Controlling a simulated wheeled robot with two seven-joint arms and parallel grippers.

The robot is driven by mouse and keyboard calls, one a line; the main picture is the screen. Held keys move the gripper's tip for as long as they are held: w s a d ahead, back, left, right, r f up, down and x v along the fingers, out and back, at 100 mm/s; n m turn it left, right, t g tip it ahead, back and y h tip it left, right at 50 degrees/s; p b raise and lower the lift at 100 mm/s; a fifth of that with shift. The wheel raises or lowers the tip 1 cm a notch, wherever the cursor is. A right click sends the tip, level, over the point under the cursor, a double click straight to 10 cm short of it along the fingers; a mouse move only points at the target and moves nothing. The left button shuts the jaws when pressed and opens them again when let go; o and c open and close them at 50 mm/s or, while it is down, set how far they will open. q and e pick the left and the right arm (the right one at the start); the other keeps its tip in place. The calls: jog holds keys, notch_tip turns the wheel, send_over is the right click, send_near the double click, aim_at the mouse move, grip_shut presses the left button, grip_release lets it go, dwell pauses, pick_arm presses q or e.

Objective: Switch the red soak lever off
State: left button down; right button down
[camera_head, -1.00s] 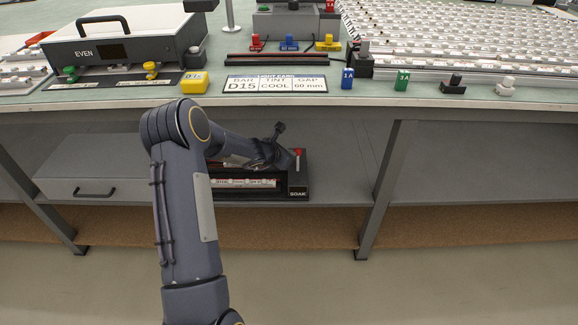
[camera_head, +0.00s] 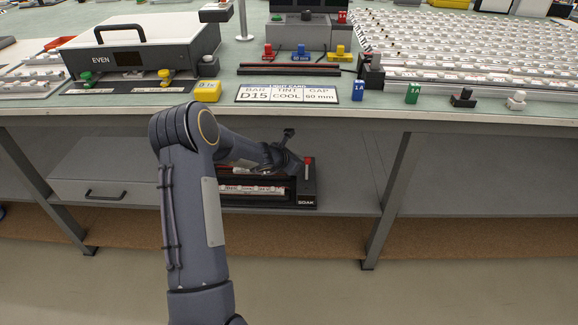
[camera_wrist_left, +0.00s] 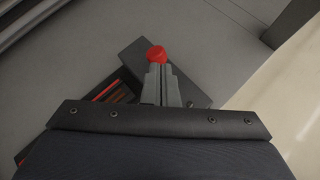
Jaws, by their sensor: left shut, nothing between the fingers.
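The red soak lever (camera_head: 309,160) stands on the right end of the black box marked SOAK (camera_head: 307,190), on the shelf under the table. In the left wrist view, its red knob (camera_wrist_left: 156,53) shows just past the tips of my left gripper (camera_wrist_left: 160,72). The fingers are together with nothing between them, and they hide the lever below the knob. I cannot tell whether they touch it. In the head view, my left gripper (camera_head: 297,163) is just left of the lever. My right gripper is not in view.
The table edge (camera_head: 320,115) overhangs the shelf (camera_head: 345,195). A grey drawer unit (camera_head: 105,190) stands left of the box, and a table leg (camera_head: 392,200) stands to the right. Labelled strips (camera_head: 250,189) lie in the box. The shelf between box and leg is clear.

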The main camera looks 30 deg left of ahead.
pick_arm(q)
jog(key=s+a+b, duration=0.1)
jog(key=s+b, duration=0.1)
jog(key=s, duration=1)
jog(key=shift+s+a+r, duration=0.2)
jog(key=shift+s, duration=0.1)
jog(key=s+d+r+m+g+h, duration=0.1)
jog(key=s+d+r+m+h, duration=0.3)
jog(key=d+r+m, duration=0.45)
jog(key=s+d+r+m+g+h, duration=0.1)
jog(key=s+d+r+m+h, duration=0.1)
jog(key=s+d+r+m, duration=0.65)
jog(key=s+d+f+m+g+y, duration=0.2)
jog(key=s+m, duration=0.5)
jog(key=s, duration=0.1)
jog(key=s+d+f+m+g+y, duration=0.1)
jog(key=s+d+f+m+y, duration=0.15)
jog(key=s+m, duration=0.5)
notch_tip(320, 180, up, 26)
jog(key=h+p, duration=0.1)
jog(key=p, duration=2.4)
jog(key=shift+f, duration=0.15)
